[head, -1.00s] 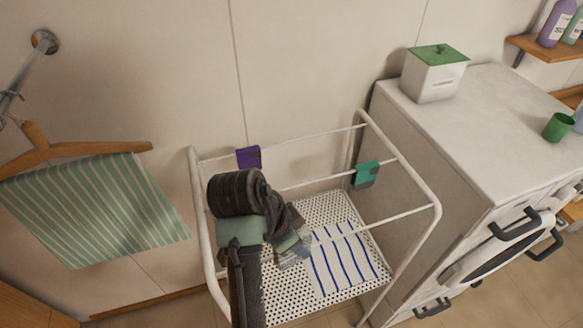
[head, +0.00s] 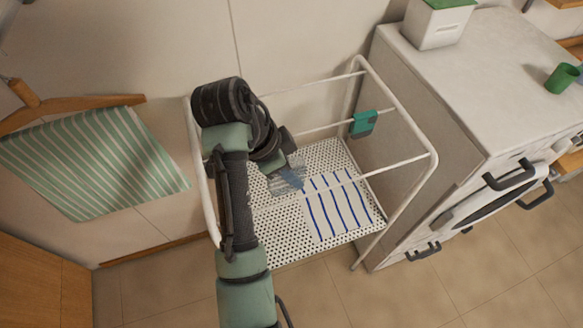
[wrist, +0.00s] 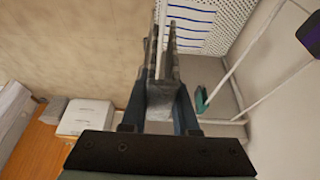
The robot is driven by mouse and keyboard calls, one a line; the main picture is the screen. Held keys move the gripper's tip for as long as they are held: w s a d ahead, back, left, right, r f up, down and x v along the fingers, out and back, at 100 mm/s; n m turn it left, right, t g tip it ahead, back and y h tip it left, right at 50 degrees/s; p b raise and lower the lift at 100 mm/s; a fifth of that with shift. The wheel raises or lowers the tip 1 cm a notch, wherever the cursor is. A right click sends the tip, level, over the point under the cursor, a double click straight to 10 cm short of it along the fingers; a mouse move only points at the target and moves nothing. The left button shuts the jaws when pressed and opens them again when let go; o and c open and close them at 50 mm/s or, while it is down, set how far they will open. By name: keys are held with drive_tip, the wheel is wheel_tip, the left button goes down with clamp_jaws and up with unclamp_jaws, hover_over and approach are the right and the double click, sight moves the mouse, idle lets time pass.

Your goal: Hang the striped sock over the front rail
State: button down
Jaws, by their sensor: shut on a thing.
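My gripper (head: 284,174) is over the white drying rack and pointing down. It is shut on a greyish, faintly striped cloth (head: 292,178), which looks like the striped sock. In the wrist view the cloth (wrist: 160,95) hangs between the fingers as long, thin grey strips. The front rail (head: 350,180) is the thin white bar crossing the near side of the rack; the gripper and cloth appear beside its left part. I cannot tell whether the cloth touches the rail.
A purple item (wrist: 308,35) shows in the wrist view. A blue-striped white cloth (head: 322,225) lies on the perforated shelf (head: 285,235). A white cabinet (head: 480,85) stands at right; a green-striped towel (head: 90,160) hangs at left.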

sight(289, 201)
drive_tip(key=shift+f+b, duration=4.15)
drive_tip(key=shift+f, duration=2.6)
drive_tip(key=c, duration=0.6)
unclamp_jaws()
drive_tip(key=shift+a+r, duration=0.2)
drive_tip(key=shift+r, duration=0.2)
drive_tip(key=p+v, duration=0.6)
drive_tip(key=v, duration=0.6)
drive_tip(key=shift+d+r, duration=0.1)
